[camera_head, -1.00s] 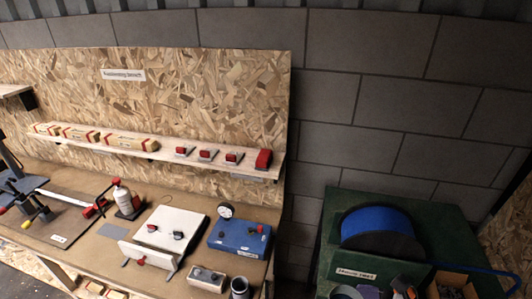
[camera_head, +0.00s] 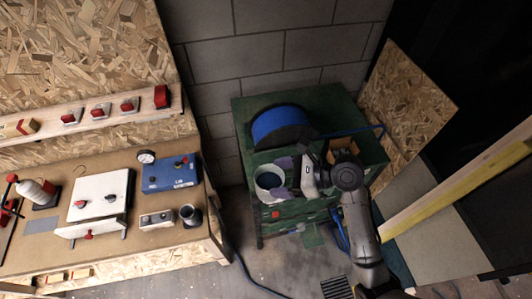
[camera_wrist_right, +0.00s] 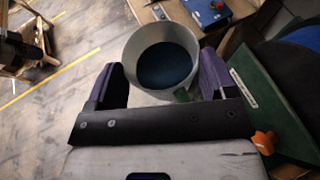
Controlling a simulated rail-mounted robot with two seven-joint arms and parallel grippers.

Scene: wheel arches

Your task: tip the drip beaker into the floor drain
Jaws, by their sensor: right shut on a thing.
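The drip beaker (camera_head: 269,179) is a pale grey cup with dark blue liquid in it. My right gripper (camera_head: 283,177) is shut around its sides, in front of the green cart. In the right wrist view the beaker (camera_wrist_right: 140,50) sits between the two purple fingers (camera_wrist_right: 163,85), open end towards the camera, and looks roughly upright. I cannot tell from the frames if it touches the cart. The floor drain (camera_head: 336,288) is a dark slotted grate in the floor at the bottom edge of the head view, below and right of the beaker. My left gripper is not in view.
A green cart (camera_head: 242,115) carries a blue hose reel (camera_head: 278,124). A blue hose lies on the floor. A yellow-edged board (camera_head: 455,190) slants at right. Floor between bench and drain is mostly clear.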

